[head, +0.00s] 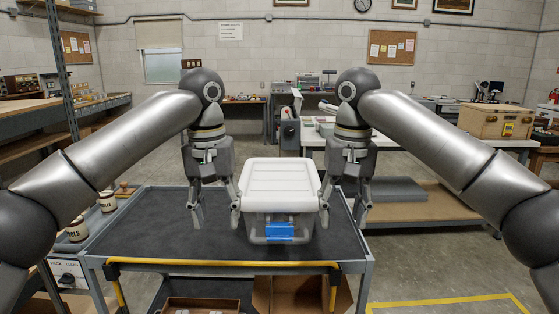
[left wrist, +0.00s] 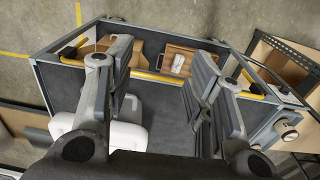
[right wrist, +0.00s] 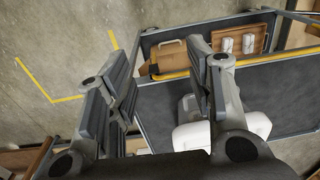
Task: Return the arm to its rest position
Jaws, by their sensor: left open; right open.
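My left gripper (head: 214,212) points down over the cart, just left of a white-lidded box with a blue latch (head: 279,190). Its fingers are spread and hold nothing; they also show in the left wrist view (left wrist: 150,95). My right gripper (head: 341,212) points down just right of the box, open and empty; its fingers also show in the right wrist view (right wrist: 165,95). The inner fingers of both grippers are close to the box sides; I cannot tell whether they touch. The box stands upright on the cart's dark top (head: 150,220).
The cart has a yellow front handle (head: 222,263) and a lower shelf with a wooden tray (head: 205,305) and cardboard. Labelled jars (head: 107,201) stand at the left. A low wooden bench with a grey slab (head: 398,189) is at the right. The left of the cart top is bare.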

